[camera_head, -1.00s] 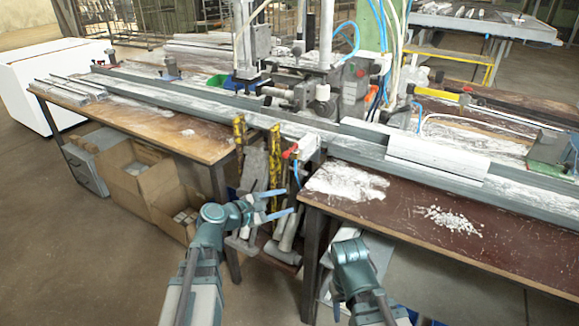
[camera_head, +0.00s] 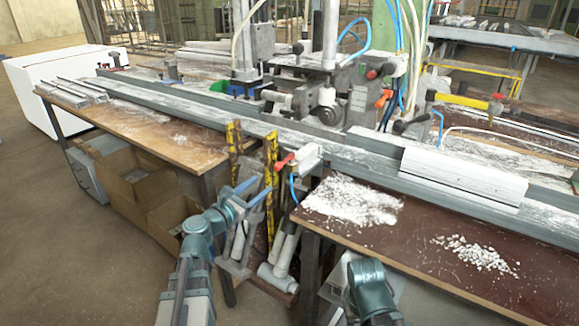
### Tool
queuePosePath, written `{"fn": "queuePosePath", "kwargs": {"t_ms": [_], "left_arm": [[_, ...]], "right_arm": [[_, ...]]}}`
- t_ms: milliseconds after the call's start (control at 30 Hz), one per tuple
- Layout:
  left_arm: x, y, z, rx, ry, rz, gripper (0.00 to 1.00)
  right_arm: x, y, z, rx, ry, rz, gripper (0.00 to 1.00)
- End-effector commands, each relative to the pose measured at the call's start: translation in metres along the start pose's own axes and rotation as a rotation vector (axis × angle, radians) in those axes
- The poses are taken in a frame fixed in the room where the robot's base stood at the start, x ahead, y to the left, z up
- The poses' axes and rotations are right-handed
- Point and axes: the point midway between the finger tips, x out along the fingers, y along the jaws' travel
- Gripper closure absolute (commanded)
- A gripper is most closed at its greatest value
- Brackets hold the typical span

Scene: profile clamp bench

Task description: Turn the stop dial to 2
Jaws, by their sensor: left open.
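A drilling machine (camera_head: 327,80) stands behind the long metal profile rail on the bench. A round grey knob (camera_head: 327,116) shows low on its front, but I cannot tell whether this is the stop dial, and no numbers are readable. My left gripper (camera_head: 264,185) is open and empty, in front of the gap between the two bench tops, below and well short of the machine. My right arm's end (camera_head: 369,284) is at the bottom, in front of the right bench; its fingers cannot be made out.
A red-handled clamp (camera_head: 297,160) and yellow-black striped posts (camera_head: 271,158) stand at the gap, close to my left gripper. A white profile block (camera_head: 464,176) lies along the rail. Pale chips (camera_head: 474,253) lie on the right bench top. Cardboard boxes (camera_head: 135,180) sit under the left bench.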

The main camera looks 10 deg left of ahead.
Motion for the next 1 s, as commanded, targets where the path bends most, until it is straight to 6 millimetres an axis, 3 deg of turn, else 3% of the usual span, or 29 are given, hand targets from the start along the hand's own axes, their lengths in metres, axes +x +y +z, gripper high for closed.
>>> {"fn": "queuePosePath", "kwargs": {"t_ms": [233, 700, 1000], "left_arm": [[0.021, 0.001, 0.0, 0.001, 0.0, -0.003, 0.41], [0.112, 0.0, 0.0, 0.002, 0.0, -0.004, 0.41], [0.137, -0.001, 0.0, 0.002, 0.0, -0.002, 0.41]], "right_arm": [[0.0, 0.0, 0.0, 0.0, 0.0, 0.0, 0.5], [0.0, 0.0, 0.0, 0.0, 0.0, 0.0, 0.5], [0.0, 0.0, 0.0, 0.0, 0.0, 0.0, 0.5]]}}
